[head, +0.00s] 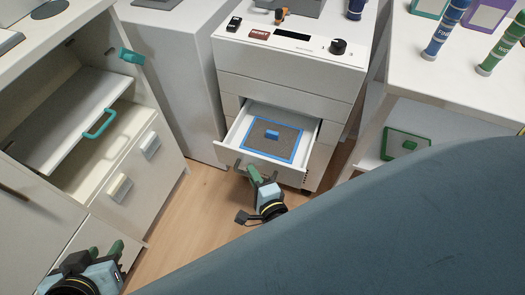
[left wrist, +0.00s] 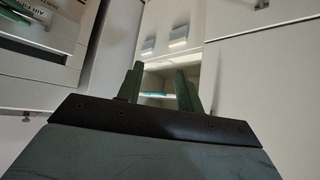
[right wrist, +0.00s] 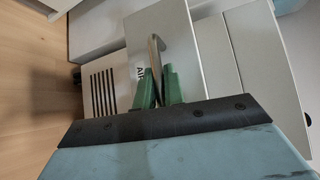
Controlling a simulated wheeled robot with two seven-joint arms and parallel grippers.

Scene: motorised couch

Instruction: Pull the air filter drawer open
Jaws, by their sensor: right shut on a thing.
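The air filter drawer (head: 307,165) stands pulled out of the white unit, with a grey filter in a blue frame (head: 290,127) and a blue tab lying in it. The handle (right wrist: 155,55) also shows between the green fingers in the right wrist view. My left gripper (head: 105,250) is at the lower left of the head view, away from the drawer. Its two green fingers (left wrist: 157,85) are apart and empty in the left wrist view.
A blue-grey couch surface (head: 400,220) fills the lower right. A cabinet (head: 75,200) with a teal-handled shelf stands at left. A white table (head: 440,80) with bottles is at right. Wooden floor (head: 205,205) is clear between the cabinet and the drawer unit.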

